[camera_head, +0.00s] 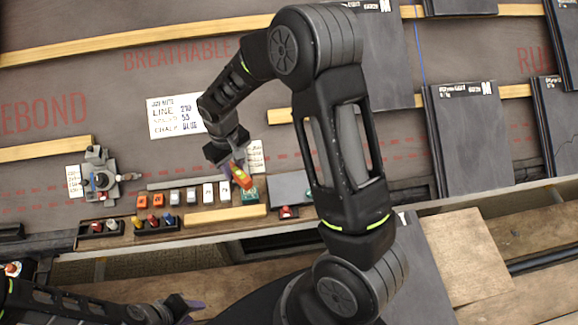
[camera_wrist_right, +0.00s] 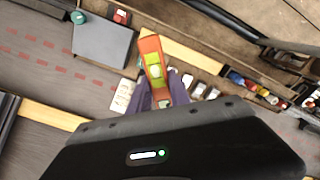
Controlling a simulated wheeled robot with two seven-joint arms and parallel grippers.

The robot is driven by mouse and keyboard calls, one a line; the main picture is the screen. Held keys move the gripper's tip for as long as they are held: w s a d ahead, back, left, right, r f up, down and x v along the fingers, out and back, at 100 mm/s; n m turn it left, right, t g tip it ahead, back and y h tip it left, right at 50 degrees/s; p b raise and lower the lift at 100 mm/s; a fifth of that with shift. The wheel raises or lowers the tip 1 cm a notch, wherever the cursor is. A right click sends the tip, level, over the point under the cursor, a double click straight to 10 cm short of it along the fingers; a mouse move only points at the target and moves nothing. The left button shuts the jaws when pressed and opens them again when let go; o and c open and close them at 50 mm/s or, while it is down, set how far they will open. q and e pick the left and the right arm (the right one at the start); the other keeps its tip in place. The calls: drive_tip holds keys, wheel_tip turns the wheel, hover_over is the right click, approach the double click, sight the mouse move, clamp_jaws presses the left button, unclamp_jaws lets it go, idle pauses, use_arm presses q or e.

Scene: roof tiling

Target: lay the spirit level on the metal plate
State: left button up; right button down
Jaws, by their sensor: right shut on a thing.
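The spirit level (camera_head: 241,177) is a short orange bar with a yellow-green vial. My right gripper (camera_head: 233,164) is shut on it and holds it tilted in the head view. In the right wrist view the level (camera_wrist_right: 153,62) sticks out from between the purple fingertips (camera_wrist_right: 160,92). The metal plate (camera_head: 287,188) is a flat grey rectangle to the right of the level, bare in the right wrist view (camera_wrist_right: 102,46). In the head view my arm hides part of its right side. My left gripper (camera_head: 188,309) is low in the head view, away from these things; its jaw opening is unclear.
A row of small orange, grey and white blocks (camera_head: 176,197) lies left of the level. A wooden strip (camera_head: 226,217) and a red item (camera_head: 288,212) lie near the edge. A grey device (camera_head: 100,178), a written note (camera_head: 176,115) and dark tiles (camera_head: 468,135) are around.

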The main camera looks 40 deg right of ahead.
drive_tip(key=d+f+n+b, duration=0.5)
drive_tip(key=d+f+b, duration=0.1)
drive_tip(key=d+b, duration=0.25)
drive_tip(key=n+b, duration=0.6)
drive_tip(key=b, duration=0.3)
hover_over(290, 181)
wheel_tip(290, 181, down, 3)
drive_tip(key=shift+a+h, duration=0.15)
drive_tip(key=shift+h, duration=0.15)
drive_tip(key=shift+f, duration=0.15)
wheel_tip(290, 181, down, 6)
drive_tip(key=b, duration=0.4)
drive_tip(key=shift+b, duration=0.3)
drive_tip(key=shift+f, duration=0.2)
drive_tip(key=shift+f, duration=0.2)
drive_tip(key=c, duration=1.1)
unclamp_jaws()
